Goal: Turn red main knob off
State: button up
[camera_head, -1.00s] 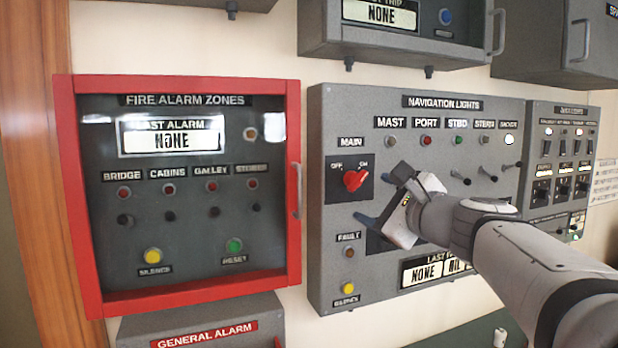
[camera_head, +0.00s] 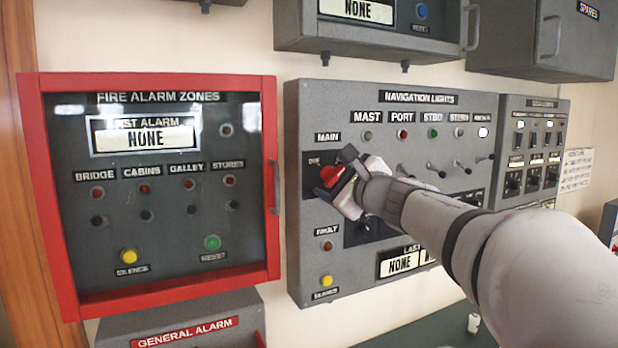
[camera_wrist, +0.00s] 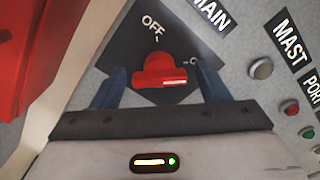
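The red main knob (camera_head: 330,175) sits on a black plate under the MAIN label, at the left of the navigation lights panel. In the wrist view the knob (camera_wrist: 160,70) lies between the two blue fingers of my gripper (camera_wrist: 161,86), with a gap on each side. The OFF label (camera_wrist: 153,26) is above it. A white mark shows on the knob's right part, and the label to the right is mostly hidden by a finger. In the head view my gripper (camera_head: 342,182) is at the knob and partly covers it.
The red-framed fire alarm box (camera_head: 148,292) with its handle (camera_head: 274,188) stands close to the left. Indicator lamps and toggle switches (camera_head: 437,170) are to the right on the panel (camera_head: 300,255). Grey boxes (camera_head: 380,38) hang above.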

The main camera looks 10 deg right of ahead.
jog(key=c, duration=1)
jog(key=shift+o, duration=0.2)
jog(key=shift+f+b, duration=0.1)
jog(key=shift+b, duration=0.35)
jog(key=n+b, duration=0.3)
jog(key=b, duration=0.1)
jog(key=shift+f, duration=0.2)
jog(key=shift+o, duration=0.2)
jog(key=n+b, duration=0.5)
jog(key=b, duration=0.1)
jog(key=shift+r+b, duration=0.1)
jog(key=shift+b, duration=0.25)
jog(key=n+b, duration=0.5)
jog(key=shift+n, duration=0.4)
jog(key=shift+r+n+b, duration=0.15)
jog(key=shift+n+b, duration=0.75)
jog(key=shift+n, duration=0.1)
jog(key=shift+r+n+b, duration=0.1)
jog(key=shift+n+b, duration=0.8)
jog(key=shift+n, duration=0.1)
